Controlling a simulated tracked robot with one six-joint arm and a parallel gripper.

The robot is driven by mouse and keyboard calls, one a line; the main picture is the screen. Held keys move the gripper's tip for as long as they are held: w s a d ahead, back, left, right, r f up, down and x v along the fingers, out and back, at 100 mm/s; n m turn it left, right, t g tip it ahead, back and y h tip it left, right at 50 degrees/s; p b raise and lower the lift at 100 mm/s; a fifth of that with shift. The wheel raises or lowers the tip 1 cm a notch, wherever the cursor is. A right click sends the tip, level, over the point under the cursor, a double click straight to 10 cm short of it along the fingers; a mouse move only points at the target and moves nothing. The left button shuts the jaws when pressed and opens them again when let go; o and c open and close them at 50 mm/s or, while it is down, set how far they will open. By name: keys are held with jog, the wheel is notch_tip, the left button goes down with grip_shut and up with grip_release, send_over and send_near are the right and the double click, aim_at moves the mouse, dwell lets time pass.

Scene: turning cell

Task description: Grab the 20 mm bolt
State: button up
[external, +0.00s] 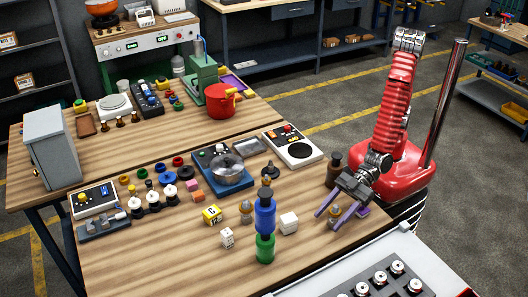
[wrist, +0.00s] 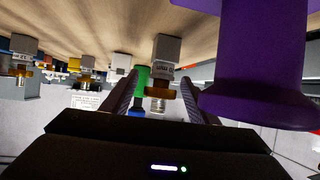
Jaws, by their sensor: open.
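The bolt with a grey labelled block, a brass-coloured collar and a threaded end (wrist: 160,75) shows between my fingers in the wrist view, which looks upside down. Its label is too small to read surely. A matching small piece (external: 334,212) stands near the table's right edge in the external view. My gripper (external: 327,220) is open, low over the table, its two purple fingers on either side of that piece. In the wrist view my gripper (wrist: 160,80) has a finger on each side of the bolt; I cannot tell whether either touches it.
A large purple flanged part (wrist: 262,65) is close at the right of the wrist view. A brown bottle (external: 334,168) stands behind my fingers. A blue and green stack (external: 265,220), a white block (external: 289,222) and another bolt-like piece (external: 246,212) stand to the left.

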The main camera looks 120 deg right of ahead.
jog(key=shift+x, duration=0.95)
jog(key=shift+c, duration=0.4)
